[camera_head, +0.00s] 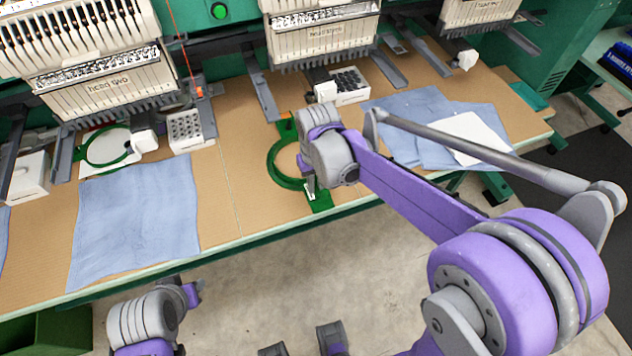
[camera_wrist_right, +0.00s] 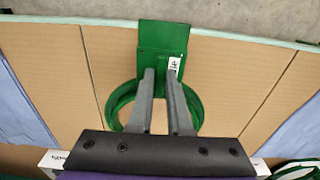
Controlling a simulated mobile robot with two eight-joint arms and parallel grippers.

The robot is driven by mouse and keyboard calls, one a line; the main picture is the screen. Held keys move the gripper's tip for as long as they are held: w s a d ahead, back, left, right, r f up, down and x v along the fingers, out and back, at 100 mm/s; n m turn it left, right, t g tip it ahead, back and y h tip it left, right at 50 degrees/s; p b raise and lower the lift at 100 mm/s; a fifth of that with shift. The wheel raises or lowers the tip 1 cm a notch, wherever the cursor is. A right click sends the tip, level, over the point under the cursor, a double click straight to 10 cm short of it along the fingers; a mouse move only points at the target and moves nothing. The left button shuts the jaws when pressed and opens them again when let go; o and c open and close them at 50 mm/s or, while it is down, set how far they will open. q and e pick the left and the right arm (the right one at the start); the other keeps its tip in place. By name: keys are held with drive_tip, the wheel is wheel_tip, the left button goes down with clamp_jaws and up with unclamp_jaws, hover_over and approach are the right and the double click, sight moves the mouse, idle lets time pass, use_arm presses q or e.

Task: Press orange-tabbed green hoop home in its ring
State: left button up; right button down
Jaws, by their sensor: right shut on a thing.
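A green hoop (camera_head: 275,170) lies on the tan tabletop in front of the middle machine; it also shows in the right wrist view (camera_wrist_right: 118,105). A green plate (camera_head: 319,199) with a white label stands out from its front side, also in the right wrist view (camera_wrist_right: 160,33). My right gripper (camera_head: 309,187) is down at the plate's inner end, its fingers (camera_wrist_right: 161,72) close together there and shut on part of the hoop.
Another green hoop (camera_head: 108,147) is at machine head two (camera_head: 108,90), behind a blue cloth (camera_head: 135,220). More blue cloth (camera_head: 410,118) with a white sheet (camera_head: 468,137) lies at right. The table's front edge (camera_head: 240,240) is clear between.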

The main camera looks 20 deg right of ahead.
idle(0.3)
drive_tip(key=c, duration=0.8)
unclamp_jaws()
drive_tip(key=shift+o, duration=0.2)
drive_tip(key=shift+r, duration=0.1)
wheel_tip(320, 180, up, 11)
drive_tip(key=shift+s+p, duration=0.2)
drive_tip(key=shift+p, duration=0.25)
drive_tip(key=s+d+f+t, duration=0.1)
drive_tip(key=s+f+t, duration=0.1)
drive_tip(key=s, duration=0.5)
drive_tip(key=s+d+f+t+p, duration=0.1)
drive_tip(key=s+d+f+t, duration=0.1)
drive_tip(key=s, duration=0.6)
wheel_tip(320, 180, down, 2)
drive_tip(key=shift+f+t, duration=0.2)
drive_tip(key=shift+t, duration=0.3)
